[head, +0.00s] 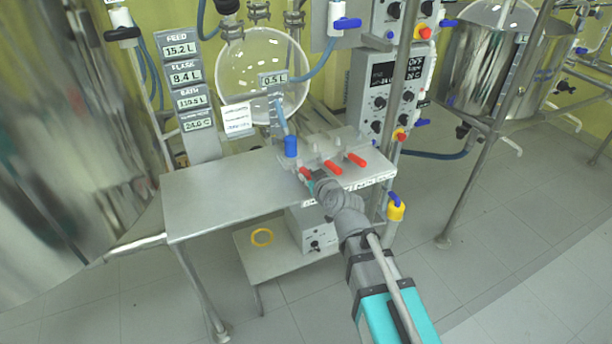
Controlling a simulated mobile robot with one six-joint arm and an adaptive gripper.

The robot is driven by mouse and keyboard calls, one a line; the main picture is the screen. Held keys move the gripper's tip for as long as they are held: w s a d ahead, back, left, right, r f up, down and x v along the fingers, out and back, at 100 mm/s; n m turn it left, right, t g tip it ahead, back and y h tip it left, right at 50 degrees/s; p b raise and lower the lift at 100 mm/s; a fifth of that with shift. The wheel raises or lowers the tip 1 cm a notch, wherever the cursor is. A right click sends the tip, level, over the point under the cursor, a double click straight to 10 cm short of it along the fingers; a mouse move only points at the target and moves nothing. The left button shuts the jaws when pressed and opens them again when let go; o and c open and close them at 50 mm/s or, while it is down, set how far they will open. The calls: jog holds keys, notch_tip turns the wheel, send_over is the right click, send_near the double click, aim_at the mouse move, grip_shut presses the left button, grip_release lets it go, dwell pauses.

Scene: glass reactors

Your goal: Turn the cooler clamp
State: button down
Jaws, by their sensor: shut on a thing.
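A clamp block (325,150) with several translucent posts sits on the right part of the steel table. Three red clamp handles stick out of its front: a left one (304,172), a middle one (333,168) and a right one (357,160). The labels on the front edge are too small to read, so I cannot tell which handle is the cooler clamp. My gripper (311,184) reaches in from the lower right and is shut on the left red handle. The gripper partly hides that handle's front end.
The steel table (215,190) is bare on its left. A blue-capped fitting (291,147) stands just behind the clamps, below a round glass flask (262,75). A control cabinet (385,90) and a yellow valve (396,210) are at the right. A yellow ring (262,237) lies on the lower shelf.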

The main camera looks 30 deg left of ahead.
jog(key=shift+w+d, duration=0.15)
jog(key=shift+w, duration=0.05)
jog(key=c, duration=0.5)
grip_release()
jog(key=shift+w, duration=0.1)
jog(key=shift+c, duration=0.2)
jog(key=shift+o, duration=0.4)
jog(key=shift+s, duration=0.2)
